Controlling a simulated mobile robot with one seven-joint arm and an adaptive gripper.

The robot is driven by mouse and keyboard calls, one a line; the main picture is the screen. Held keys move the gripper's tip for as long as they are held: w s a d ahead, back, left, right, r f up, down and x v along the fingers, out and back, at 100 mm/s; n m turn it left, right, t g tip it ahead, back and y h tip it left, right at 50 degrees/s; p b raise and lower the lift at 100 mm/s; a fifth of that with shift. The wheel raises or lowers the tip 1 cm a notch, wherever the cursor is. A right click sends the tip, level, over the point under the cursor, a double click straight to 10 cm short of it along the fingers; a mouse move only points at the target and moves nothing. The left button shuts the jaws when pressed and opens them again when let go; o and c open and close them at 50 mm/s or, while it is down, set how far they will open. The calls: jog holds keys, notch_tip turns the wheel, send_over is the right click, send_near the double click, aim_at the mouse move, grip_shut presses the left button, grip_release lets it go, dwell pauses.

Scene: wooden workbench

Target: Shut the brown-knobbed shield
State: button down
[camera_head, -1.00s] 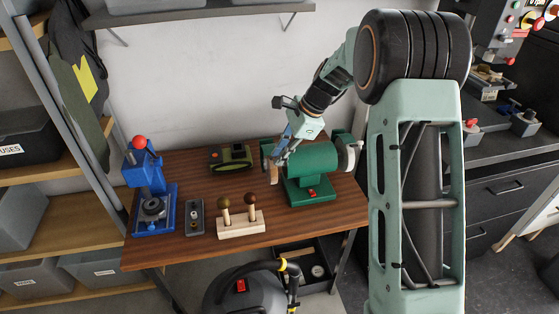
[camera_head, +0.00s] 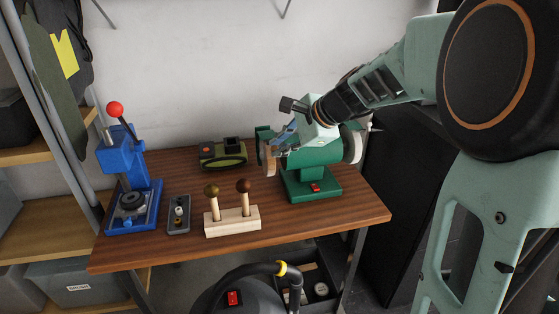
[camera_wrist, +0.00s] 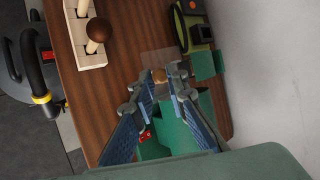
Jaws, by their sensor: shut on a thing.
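The green bench grinder (camera_head: 318,157) stands on the right part of the wooden bench, with a wheel at each end. My gripper (camera_head: 274,140) is at the grinder's left wheel (camera_head: 270,160). In the wrist view my gripper (camera_wrist: 165,80) is shut on a small brown knob (camera_wrist: 158,75) at its fingertips. A clear shield (camera_wrist: 158,58) shows just beyond the knob, over bare bench. The fingers and wrist partly cover the grinder, and the shield is too small to judge in the head view. How far the shield is closed I cannot tell.
A wooden block (camera_head: 232,222) with two knobbed sticks stands in front of the grinder. A green device (camera_head: 222,153) lies behind it. A grey switch box (camera_head: 178,213) and a blue press (camera_head: 127,172) stand left. A wall is close behind.

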jog(key=shift+s+f+n+t+y+b, duration=0.1)
jog(key=shift+f+n+t+y+b, duration=0.25)
jog(key=shift+f+t+b, duration=1.05)
jog(key=shift+f+n+t+y+b, duration=0.2)
jog(key=shift+t+y+b, duration=0.35)
jog(key=shift+b, duration=1.85)
jog(key=shift+s+f+n+t+y+b, duration=0.1)
jog(key=shift+f+n+t+y+b, duration=0.25)
jog(key=shift+f+t+b, duration=1.05)
jog(key=shift+r+g+b, duration=0.25)
jog(key=shift+r+b, duration=0.25)
jog(key=shift+r, duration=0.1)
jog(key=c, duration=1.9)
grip_release()
jog(key=shift+r, duration=0.25)
